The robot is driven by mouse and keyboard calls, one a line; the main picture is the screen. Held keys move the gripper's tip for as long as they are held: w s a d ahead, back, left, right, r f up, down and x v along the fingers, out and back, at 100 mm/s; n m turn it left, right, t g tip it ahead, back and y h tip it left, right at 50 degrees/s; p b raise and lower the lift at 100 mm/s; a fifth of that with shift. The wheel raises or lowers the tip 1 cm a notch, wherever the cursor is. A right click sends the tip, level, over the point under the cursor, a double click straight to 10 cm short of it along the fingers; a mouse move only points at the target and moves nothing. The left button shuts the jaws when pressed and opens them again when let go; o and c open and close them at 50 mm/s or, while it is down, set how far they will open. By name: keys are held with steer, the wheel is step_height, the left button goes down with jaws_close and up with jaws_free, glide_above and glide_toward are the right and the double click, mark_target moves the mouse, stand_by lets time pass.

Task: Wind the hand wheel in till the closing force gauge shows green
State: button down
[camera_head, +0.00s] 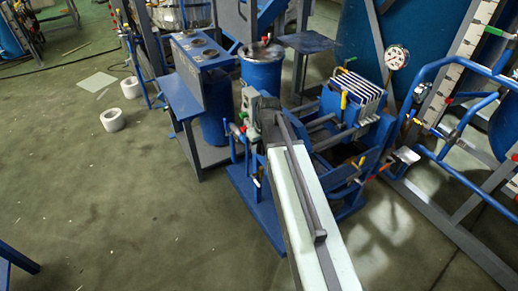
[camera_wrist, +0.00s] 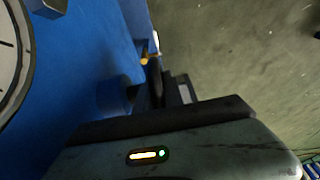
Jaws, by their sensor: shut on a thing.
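The blue press frame (camera_head: 262,215) stands in the middle of the head view, with a pack of white plates (camera_head: 357,90) at its right end. My arm reaches to its left end, and my gripper (camera_head: 266,122) is there. In the wrist view my gripper (camera_wrist: 168,88) is shut on a dark, narrow part beside a blue cylinder (camera_wrist: 113,95); it appears to be the hand wheel, mostly hidden. A dial gauge (camera_wrist: 10,55) with a white face is cut off at the wrist view's left edge. Its needle and colour are not visible.
A blue bench (camera_head: 185,95) and a blue drum (camera_head: 262,70) stand behind. Another round gauge (camera_head: 397,57) and blue pipework (camera_head: 450,75) stand at right. The floor at front left is mostly clear.

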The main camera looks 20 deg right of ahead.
steer(key=c, duration=1.4)
jaws_free()
steer(key=shift+c, duration=0.2)
steer(key=p+v, duration=0.8)
steer(key=shift+f, duration=0.15)
